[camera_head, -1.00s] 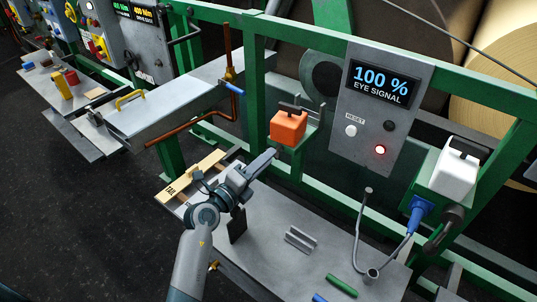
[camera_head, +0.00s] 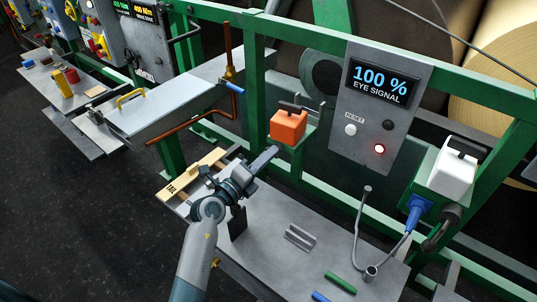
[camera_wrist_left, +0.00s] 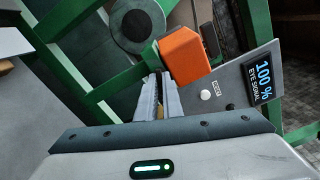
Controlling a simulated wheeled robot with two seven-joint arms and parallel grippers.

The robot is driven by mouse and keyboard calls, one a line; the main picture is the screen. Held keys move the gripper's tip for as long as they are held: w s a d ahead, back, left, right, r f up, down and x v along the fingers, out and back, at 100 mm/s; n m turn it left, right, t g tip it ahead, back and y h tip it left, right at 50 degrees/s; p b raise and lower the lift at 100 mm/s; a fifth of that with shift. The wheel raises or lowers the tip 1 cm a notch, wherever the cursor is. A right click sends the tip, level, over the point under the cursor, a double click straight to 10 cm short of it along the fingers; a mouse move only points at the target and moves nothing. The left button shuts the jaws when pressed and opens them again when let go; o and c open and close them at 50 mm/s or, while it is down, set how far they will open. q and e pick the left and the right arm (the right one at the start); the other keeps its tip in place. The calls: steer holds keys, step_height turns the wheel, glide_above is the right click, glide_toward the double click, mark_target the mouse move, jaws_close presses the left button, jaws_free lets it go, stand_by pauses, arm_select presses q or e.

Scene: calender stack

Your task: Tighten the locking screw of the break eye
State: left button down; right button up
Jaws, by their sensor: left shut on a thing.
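The break eye appears to be the orange block (camera_head: 288,126) with a dark top, on a green bracket of the frame. In the left wrist view it stands just right of the fingertips (camera_wrist_left: 185,55). My left gripper (camera_head: 268,156) reaches up to the bracket, below and left of the block. The locking screw itself is hidden at the fingertips. My right gripper is not in view.
A white box (camera_head: 453,172) with a blue plug (camera_head: 418,211) is on the right. A copper pipe (camera_head: 190,130) and green rails (camera_head: 330,195) surround the bracket.

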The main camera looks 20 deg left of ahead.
arm_select(q)
steer(key=shift+m+p, duration=0.6)
steer(key=shift+p, duration=0.05)
steer(key=c, duration=1.9)
jaws_free()
steer(key=b+v, duration=0.4)
steer(key=v, duration=1.3)
steer(key=shift+s, duration=0.2)
